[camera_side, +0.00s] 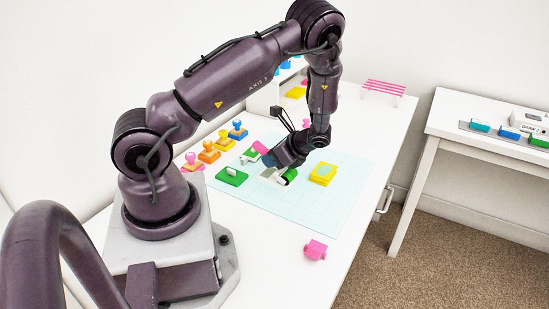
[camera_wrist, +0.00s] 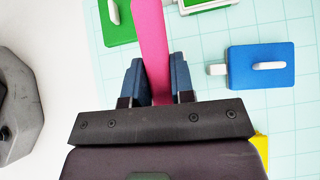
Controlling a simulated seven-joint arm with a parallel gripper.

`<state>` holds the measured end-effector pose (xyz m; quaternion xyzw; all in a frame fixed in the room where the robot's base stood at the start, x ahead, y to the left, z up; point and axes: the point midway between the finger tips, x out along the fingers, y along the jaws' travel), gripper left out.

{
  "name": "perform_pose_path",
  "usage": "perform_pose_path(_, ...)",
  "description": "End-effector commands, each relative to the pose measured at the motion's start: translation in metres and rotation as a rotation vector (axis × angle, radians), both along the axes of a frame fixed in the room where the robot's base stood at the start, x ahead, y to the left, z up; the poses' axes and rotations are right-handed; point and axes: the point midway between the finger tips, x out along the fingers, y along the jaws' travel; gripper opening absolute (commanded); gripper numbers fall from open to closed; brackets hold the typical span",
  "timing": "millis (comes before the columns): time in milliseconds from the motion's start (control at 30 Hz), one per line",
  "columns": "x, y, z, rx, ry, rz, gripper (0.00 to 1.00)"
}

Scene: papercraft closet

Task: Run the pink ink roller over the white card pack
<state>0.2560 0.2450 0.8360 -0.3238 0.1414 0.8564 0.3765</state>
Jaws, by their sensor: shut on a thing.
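My gripper (camera_side: 268,161) is low over the pale grid mat in the side view. In the wrist view its two dark blue fingers (camera_wrist: 155,78) are shut on a long pink piece (camera_wrist: 151,40), which looks like the pink ink roller's handle. It runs up past the top edge, so the roller's far end is out of sight there. In the side view a bit of pink (camera_side: 259,147) shows beside the fingers. A pale, whitish block (camera_side: 269,175) by a green piece (camera_side: 290,174) lies just below my gripper. It may be the white card pack; it is partly hidden.
A green block with a white handle (camera_side: 232,176) and a yellow stack (camera_side: 323,173) are on the mat. A blue block (camera_wrist: 262,66) lies right of my fingers in the wrist view. Several coloured stamps (camera_side: 209,151) stand behind.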

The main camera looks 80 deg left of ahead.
Motion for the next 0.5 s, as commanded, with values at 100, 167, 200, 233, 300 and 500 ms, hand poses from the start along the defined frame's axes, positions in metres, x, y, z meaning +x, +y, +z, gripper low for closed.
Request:
perform_pose_path(100,-0.010,0.008,-0.001,-0.003,0.000,0.002,0.00)
perform_pose_path(167,-0.013,0.013,-0.001,-0.004,-0.001,0.002,0.00)
perform_pose_path(200,-0.016,0.016,-0.001,-0.004,-0.001,0.001,0.00)
perform_pose_path(233,-0.017,0.017,0.000,-0.004,0.000,-0.001,0.00)
perform_pose_path(300,-0.021,0.021,0.000,-0.003,0.001,0.000,0.00)
perform_pose_path(500,-0.025,0.026,0.000,-0.003,0.001,0.000,0.00)
